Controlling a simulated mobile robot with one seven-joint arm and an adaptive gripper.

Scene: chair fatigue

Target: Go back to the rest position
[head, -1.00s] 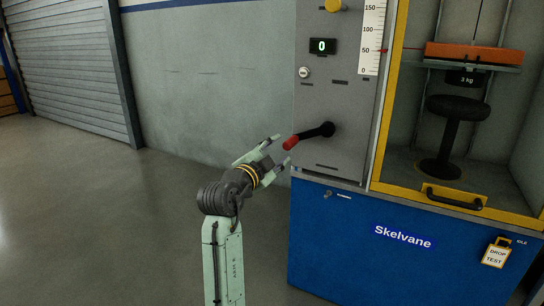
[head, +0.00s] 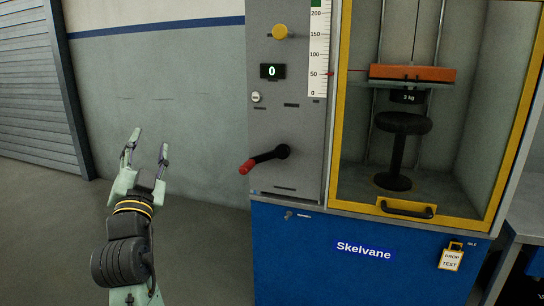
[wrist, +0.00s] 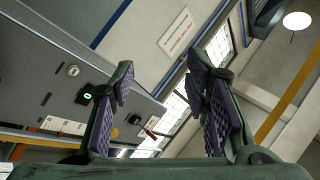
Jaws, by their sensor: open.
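My gripper (head: 147,150) is open and empty at the left of the head view, with its fingers pointing up in front of the grey wall. It is apart from the test machine and to the left of its black crank handle with a red grip (head: 246,167). In the wrist view my gripper (wrist: 165,100) shows both fingers spread with nothing between them, and the machine's grey panel (wrist: 55,75) appears tilted at the left.
The machine has a blue base (head: 300,265), a display reading 0 (head: 272,71) and a yellow knob (head: 280,32). Its yellow-framed chamber holds a black stool (head: 398,150) under an orange beam (head: 412,74). Open floor (head: 45,225) lies at the left near a shutter door (head: 25,90).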

